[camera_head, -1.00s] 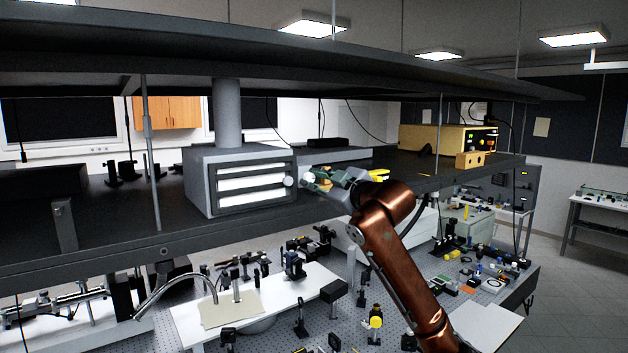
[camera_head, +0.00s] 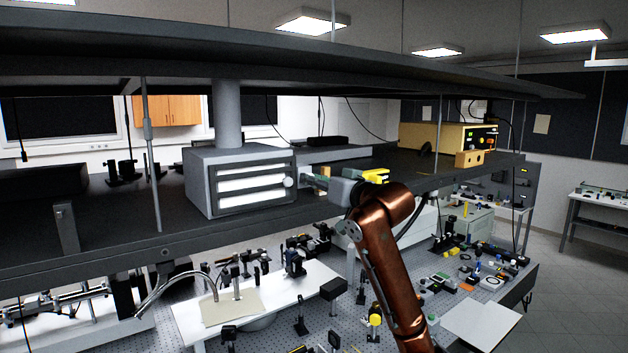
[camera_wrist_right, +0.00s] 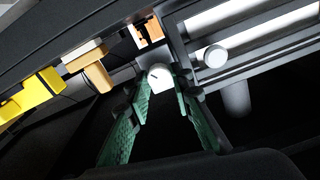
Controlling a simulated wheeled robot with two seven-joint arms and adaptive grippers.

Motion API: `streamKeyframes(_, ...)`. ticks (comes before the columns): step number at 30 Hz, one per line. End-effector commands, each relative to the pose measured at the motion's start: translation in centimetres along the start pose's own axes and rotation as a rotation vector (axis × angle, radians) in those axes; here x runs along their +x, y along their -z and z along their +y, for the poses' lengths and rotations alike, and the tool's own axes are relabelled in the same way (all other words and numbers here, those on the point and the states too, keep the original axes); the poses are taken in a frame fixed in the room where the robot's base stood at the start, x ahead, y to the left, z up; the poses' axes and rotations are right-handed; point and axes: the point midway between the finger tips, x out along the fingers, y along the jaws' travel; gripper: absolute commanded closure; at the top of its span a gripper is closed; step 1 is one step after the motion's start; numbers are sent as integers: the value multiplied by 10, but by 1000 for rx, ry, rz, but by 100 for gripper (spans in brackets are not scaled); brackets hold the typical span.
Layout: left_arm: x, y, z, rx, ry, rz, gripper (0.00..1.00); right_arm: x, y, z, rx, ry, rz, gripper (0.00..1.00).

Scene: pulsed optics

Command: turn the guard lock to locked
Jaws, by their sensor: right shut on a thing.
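The guard lock appears to be the small white round knob (camera_wrist_right: 158,77) with a short dark mark, in the right wrist view. The green fingers of my right gripper (camera_wrist_right: 160,92) are on both sides of it, shut on it at their tips. In the head view my right gripper (camera_head: 318,181) reaches left to just beside the grey box (camera_head: 200,185); the held knob cannot be made out there. My left gripper is not in view.
A second white knob (camera_wrist_right: 215,56) sits on the front of the grey box, beside its white slots. A yellow part (camera_head: 376,176) and a tan block (camera_wrist_right: 92,68) are close to my right gripper. The dark shelf above leaves limited height. A yellow instrument (camera_head: 435,137) stands farther right.

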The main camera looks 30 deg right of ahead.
Motion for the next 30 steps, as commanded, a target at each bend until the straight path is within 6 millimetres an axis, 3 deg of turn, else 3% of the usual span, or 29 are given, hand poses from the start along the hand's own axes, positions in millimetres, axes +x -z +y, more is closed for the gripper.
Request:
streamKeyframes(15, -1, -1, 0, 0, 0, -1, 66, 0, 0, 0, 448, 1, 1, 100)
streamKeyframes(30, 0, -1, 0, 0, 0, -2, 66, 0, 1, 1, 631, 0, 2, 100)
